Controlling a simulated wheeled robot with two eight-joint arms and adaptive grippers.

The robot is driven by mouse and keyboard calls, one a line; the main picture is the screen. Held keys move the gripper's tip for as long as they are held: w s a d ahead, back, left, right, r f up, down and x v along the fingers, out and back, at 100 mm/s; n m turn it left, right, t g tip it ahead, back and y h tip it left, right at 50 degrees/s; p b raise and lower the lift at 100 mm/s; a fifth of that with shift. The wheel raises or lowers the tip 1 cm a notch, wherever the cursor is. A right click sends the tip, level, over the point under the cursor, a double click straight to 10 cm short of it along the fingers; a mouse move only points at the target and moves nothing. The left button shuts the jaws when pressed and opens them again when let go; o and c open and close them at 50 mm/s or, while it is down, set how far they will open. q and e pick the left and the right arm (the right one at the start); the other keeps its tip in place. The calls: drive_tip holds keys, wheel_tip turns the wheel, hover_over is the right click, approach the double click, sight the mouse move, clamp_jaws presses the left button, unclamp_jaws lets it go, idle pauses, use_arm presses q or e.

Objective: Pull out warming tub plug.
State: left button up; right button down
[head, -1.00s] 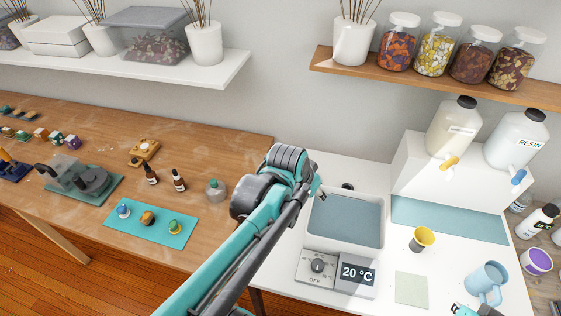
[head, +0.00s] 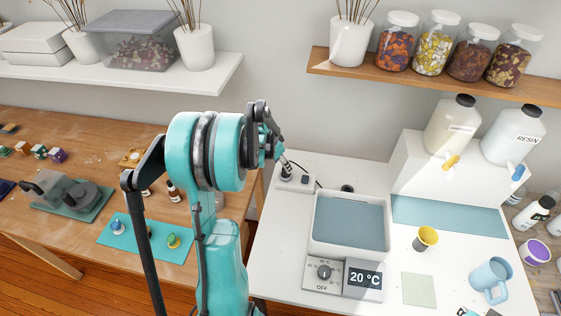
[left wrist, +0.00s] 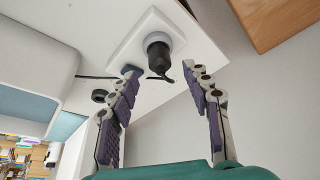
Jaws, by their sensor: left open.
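The warming tub (head: 350,222), a white basin with a grey-blue inside, stands on the white table. A dial (head: 324,272) marked OFF and a 20 °C display are at its front. The black plug (left wrist: 158,55) sits in a white socket block (left wrist: 128,50) with its cord running off. In the head view, the socket block (head: 305,184) is left of the tub, partly behind my gripper. My left gripper (left wrist: 160,74) is open, its purple-padded fingers on either side of the plug and apart from it. What seems to be a bit of my right gripper (head: 478,311) shows at the bottom edge.
Resin bottles (head: 513,136) stand on a white stand behind. A wooden shelf (head: 430,82) with jars overhangs the back.

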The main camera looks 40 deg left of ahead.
use_arm(q)
drive_tip(key=b+x, duration=0.1)
drive_tip(key=x, duration=0.5)
drive_tip(key=shift+f+b, duration=0.2)
drive_tip(key=shift+b, duration=0.15)
clamp_jaws()
drive_tip(key=shift+r+p, duration=0.4)
drive_tip(key=shift+r, duration=0.35)
drive_tip(key=shift+r+p, duration=1.35)
drive_tip(key=shift+r, duration=0.75)
